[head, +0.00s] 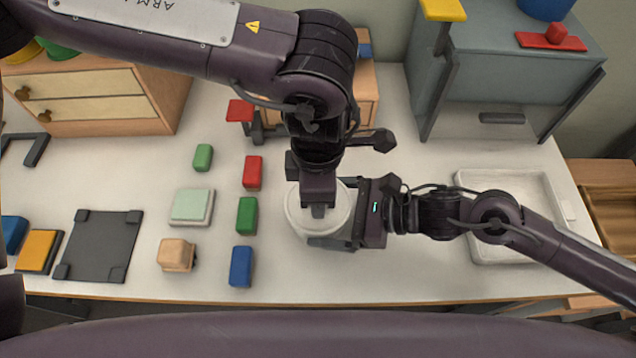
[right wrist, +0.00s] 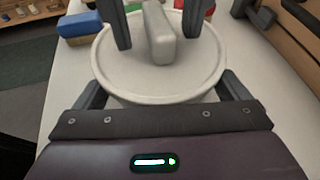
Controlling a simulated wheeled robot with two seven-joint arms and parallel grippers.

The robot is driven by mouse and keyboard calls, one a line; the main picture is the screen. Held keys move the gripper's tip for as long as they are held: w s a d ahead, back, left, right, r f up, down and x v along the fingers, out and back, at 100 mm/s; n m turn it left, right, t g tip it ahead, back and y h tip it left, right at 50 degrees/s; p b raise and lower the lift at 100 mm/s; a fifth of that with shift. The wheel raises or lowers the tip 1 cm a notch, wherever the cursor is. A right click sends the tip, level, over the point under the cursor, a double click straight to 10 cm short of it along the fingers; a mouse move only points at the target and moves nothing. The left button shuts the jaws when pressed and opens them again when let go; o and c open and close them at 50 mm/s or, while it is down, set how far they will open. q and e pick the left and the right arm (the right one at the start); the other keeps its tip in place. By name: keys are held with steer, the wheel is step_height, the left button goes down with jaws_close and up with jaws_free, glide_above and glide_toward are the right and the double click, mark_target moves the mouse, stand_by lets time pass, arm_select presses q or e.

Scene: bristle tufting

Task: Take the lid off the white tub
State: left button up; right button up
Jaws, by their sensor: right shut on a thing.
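The white tub (head: 291,213) stands on the table in the middle of the head view, with its round white lid (right wrist: 113,57) on top. The lid has a grey-white bar handle (right wrist: 158,32). My left gripper (head: 318,208) points down over the lid from above. In the right wrist view its two fingers (right wrist: 156,30) stand on either side of the handle, with gaps showing between them and the bar. My right gripper (head: 335,240) comes in from the right and is shut on the tub's side below the rim. Its fingertips are hidden behind the tub and lid.
Left of the tub are red (head: 253,172), green (head: 246,215) and blue (head: 241,266) blocks, a pale green box (head: 192,206) and a tan block (head: 176,254). A white tray (head: 470,252) lies to the right. A wooden drawer unit (head: 95,92) and a grey cabinet (head: 495,75) stand behind.

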arm_select(q)
jaws_close()
steer(key=shift+r, duration=0.2)
stand_by(0.8)
steer(key=shift+r, duration=0.95)
steer(key=shift+r, duration=0.1)
steer(key=shift+r, duration=1.9)
arm_select(e)
steer(key=o, duration=1)
